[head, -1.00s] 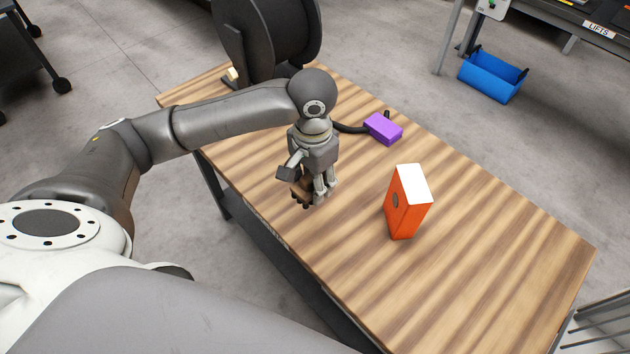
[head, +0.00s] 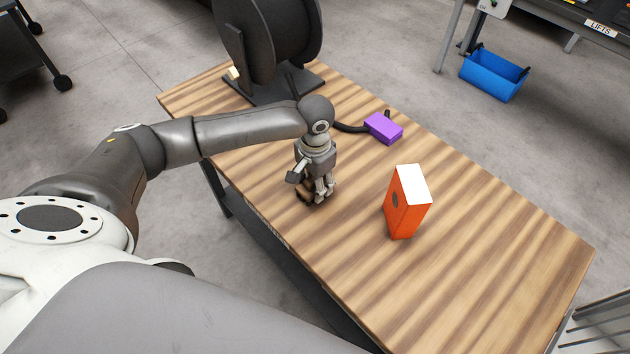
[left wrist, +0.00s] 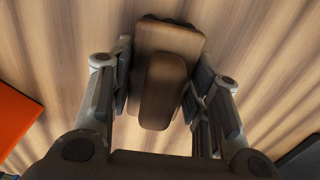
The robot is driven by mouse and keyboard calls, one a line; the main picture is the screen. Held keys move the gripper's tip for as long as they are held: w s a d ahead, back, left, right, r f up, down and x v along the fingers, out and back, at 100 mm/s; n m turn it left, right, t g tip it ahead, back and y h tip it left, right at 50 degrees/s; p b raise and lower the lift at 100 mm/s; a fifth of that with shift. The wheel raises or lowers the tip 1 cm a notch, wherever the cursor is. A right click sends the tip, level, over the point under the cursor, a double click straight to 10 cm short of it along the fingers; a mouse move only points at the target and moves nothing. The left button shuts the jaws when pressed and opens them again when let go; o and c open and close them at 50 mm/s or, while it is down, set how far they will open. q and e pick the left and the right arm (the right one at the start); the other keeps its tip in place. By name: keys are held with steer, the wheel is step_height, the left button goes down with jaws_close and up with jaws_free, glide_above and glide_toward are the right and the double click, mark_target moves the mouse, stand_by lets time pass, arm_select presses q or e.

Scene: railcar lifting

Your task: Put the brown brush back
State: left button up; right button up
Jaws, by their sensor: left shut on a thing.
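The brown brush (left wrist: 165,85) is between the two fingers of my left gripper (left wrist: 163,95) in the left wrist view. It has a wide block and a raised rounded grip. In the head view my left gripper (head: 318,195) points down over the left side of the wooden table (head: 480,270), shut on the brush. The brush (head: 303,190) is mostly hidden by the fingers there. It is low over the table; I cannot tell whether it touches the wood. My right gripper is not in view.
An orange box (head: 405,205) with a white top stands right of my left gripper. A purple block (head: 383,128) lies behind it. A dark reel (head: 268,40) stands at the table's far end. A blue bin (head: 494,75) is on the floor. The table's near right part is clear.

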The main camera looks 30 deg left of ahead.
arm_select(q)
steer(key=o, duration=1.1)
steer(key=shift+f, duration=0.1)
step_height(320, 180, up, 12)
steer(key=shift+r+b, duration=0.15)
steer(key=shift+b, duration=0.2)
